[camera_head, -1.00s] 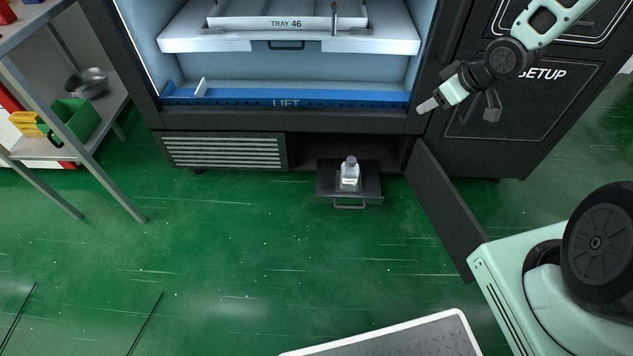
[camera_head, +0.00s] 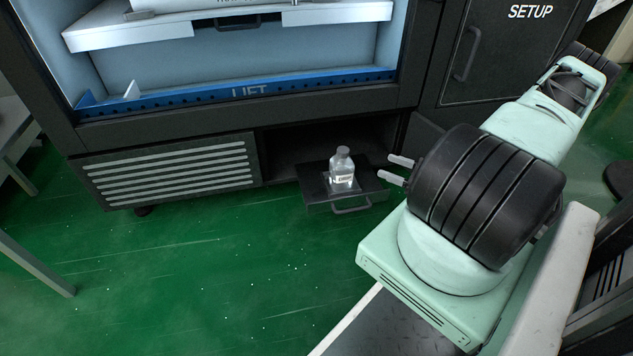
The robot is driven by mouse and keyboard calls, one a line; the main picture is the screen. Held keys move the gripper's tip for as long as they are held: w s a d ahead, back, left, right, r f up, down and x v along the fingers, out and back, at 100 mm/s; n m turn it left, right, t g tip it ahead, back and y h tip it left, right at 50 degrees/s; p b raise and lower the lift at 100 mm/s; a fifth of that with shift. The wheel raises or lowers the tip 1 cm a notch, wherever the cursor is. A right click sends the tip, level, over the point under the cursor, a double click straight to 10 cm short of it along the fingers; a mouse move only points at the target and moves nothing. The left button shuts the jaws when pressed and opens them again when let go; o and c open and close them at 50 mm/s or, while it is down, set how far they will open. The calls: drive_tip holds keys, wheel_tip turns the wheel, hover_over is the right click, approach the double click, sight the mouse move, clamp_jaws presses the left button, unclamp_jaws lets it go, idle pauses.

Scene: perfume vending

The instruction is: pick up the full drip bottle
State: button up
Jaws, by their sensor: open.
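The drip bottle (camera_head: 342,168) is a small clear bottle with a grey cap and a white label. It stands upright on a dark pull-out drawer (camera_head: 318,190) at the bottom of the machine. Its fill level is too small to tell. My gripper (camera_head: 396,170) is to the right of the bottle, with its two pale fingers apart and pointing left toward it. A gap shows between the fingertips and the bottle, and nothing is between the fingers. My arm hides the rest of the gripper.
The drawer has a front handle (camera_head: 352,208) and sits out of an open dark compartment. The blue lift bar (camera_head: 240,92) and a white tray are above. A vent grille (camera_head: 170,170) is at left. A low door panel (camera_head: 422,135) stands right, partly behind my arm. Green floor in front is clear.

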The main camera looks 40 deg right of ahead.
drive_tip(key=b, duration=0.5)
approach(338, 149)
drive_tip(key=x, duration=0.4)
drive_tip(key=shift+w+d+f, duration=0.2)
drive_tip(key=shift+w+f, duration=0.1)
drive_tip(key=shift+w, duration=0.1)
drive_tip(key=b+x, duration=0.2)
drive_tip(key=x, duration=0.3)
drive_tip(key=shift+w, duration=0.15)
drive_tip(key=shift+w+r, duration=0.1)
drive_tip(key=shift+w, duration=0.15)
clamp_jaws()
